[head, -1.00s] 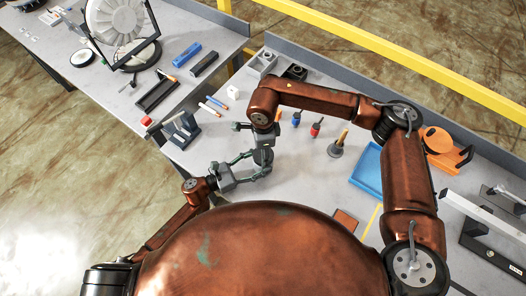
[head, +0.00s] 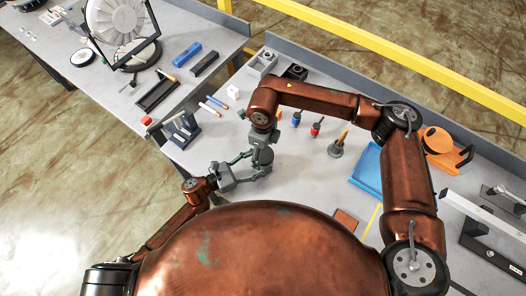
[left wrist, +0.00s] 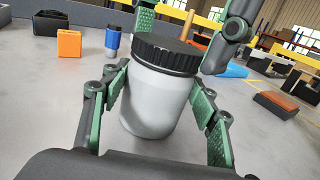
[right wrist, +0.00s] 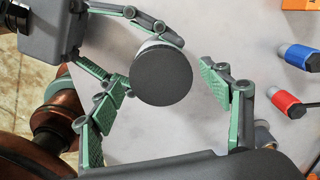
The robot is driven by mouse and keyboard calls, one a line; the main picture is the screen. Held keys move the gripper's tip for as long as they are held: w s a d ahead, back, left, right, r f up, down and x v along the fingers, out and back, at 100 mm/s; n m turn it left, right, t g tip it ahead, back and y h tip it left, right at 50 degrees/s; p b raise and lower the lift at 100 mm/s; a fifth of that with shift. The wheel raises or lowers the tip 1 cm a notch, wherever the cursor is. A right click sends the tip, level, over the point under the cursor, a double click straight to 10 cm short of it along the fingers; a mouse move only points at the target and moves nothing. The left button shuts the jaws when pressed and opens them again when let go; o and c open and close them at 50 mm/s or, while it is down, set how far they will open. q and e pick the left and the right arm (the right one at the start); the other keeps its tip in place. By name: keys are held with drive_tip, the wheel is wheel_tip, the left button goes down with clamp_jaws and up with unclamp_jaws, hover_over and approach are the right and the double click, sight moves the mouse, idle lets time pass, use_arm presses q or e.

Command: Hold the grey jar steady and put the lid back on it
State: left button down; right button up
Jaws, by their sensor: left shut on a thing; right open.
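The grey jar (left wrist: 158,105) stands upright between the fingers of my left gripper (left wrist: 160,112), which is shut on its sides. The black ribbed lid (left wrist: 167,54) sits on top of the jar; I cannot tell whether it is fully tightened. In the right wrist view the lid (right wrist: 161,76) is a dark disc hiding most of the jar. My right gripper (right wrist: 162,88) is open from above, with one finger on each side of the lid and a visible gap at the right finger. In the head view my grippers hide the jar.
A blue-handled tool (head: 296,118), a red-handled tool (head: 316,127) and a wooden-handled tool (head: 338,145) stand on the bench beyond my grippers. A blue tray (head: 368,166) lies to the right. A grey holder (head: 181,130) stands left of my grippers.

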drive_tip(key=shift+r, duration=2.3)
drive_tip(key=shift+c, duration=0.3)
wheel_tip(320, 180, up, 2)
drive_tip(key=n, duration=0.3)
drive_tip(key=shift+w+n, duration=0.1)
drive_tip(key=shift+n, duration=0.3)
drive_tip(key=n, duration=0.1)
drive_tip(key=r+n, duration=0.1)
drive_tip(key=n, duration=0.1)
drive_tip(key=shift+r, duration=0.25)
drive_tip(key=shift+f, duration=0.1)
drive_tip(key=shift+f, duration=3.95)
drive_tip(key=shift+c, duration=0.7)
